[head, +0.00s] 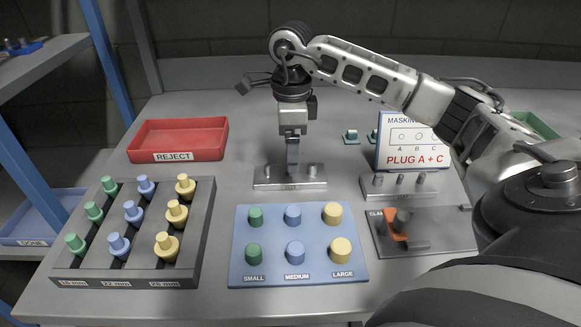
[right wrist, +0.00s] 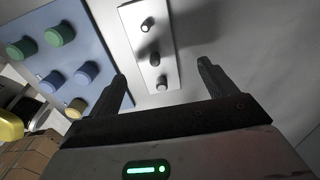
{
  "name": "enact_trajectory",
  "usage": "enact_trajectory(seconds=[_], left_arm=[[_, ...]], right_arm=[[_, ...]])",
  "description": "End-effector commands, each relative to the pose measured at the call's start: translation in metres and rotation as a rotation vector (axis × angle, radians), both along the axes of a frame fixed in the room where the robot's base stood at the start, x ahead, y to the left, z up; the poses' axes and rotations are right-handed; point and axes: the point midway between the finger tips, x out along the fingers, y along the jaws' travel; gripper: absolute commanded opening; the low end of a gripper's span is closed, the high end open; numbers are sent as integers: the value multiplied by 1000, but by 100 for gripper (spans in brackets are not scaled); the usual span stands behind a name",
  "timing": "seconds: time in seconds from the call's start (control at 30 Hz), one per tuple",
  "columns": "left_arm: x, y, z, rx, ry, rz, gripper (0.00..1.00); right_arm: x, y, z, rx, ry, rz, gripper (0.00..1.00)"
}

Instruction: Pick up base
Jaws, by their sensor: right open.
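A grey metal base (head: 262,183), a flat bar with stubby round posts, lies on the table just behind the blue plug board. It also shows in the right wrist view (right wrist: 133,20), with three posts in a row. My right gripper (head: 292,160) points down over the base's middle and hides its middle post in the head view. In the right wrist view its two fingers (right wrist: 163,82) are spread apart with nothing held, and the base's near end lies between and beyond the fingertips. Contact cannot be told. A similar bar with thin pegs (head: 385,188) stands to the right. My left gripper is out of view.
The blue plug board (head: 238,225) is directly in front of the base. A plug rack (head: 206,235) and red REJECT tray (head: 220,140) are left. A clamp fixture (head: 440,228) and masking sign (head: 385,155) are right. My right arm spans the upper right.

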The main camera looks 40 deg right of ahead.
Motion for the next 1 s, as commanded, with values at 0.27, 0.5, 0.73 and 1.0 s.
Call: enact_trajectory(seconds=[0.27, 0.5, 0.73, 1.0], left_arm=[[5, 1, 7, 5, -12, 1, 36], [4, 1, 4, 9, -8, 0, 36], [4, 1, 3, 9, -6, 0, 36], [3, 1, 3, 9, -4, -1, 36]], right_arm=[[-7, 6, -32, 0, 4, 1, 84], [-6, 6, -53, -1, -1, 0, 84], [-5, 6, -53, -1, -1, 1, 72], [-5, 6, -52, 0, -4, 0, 18]])
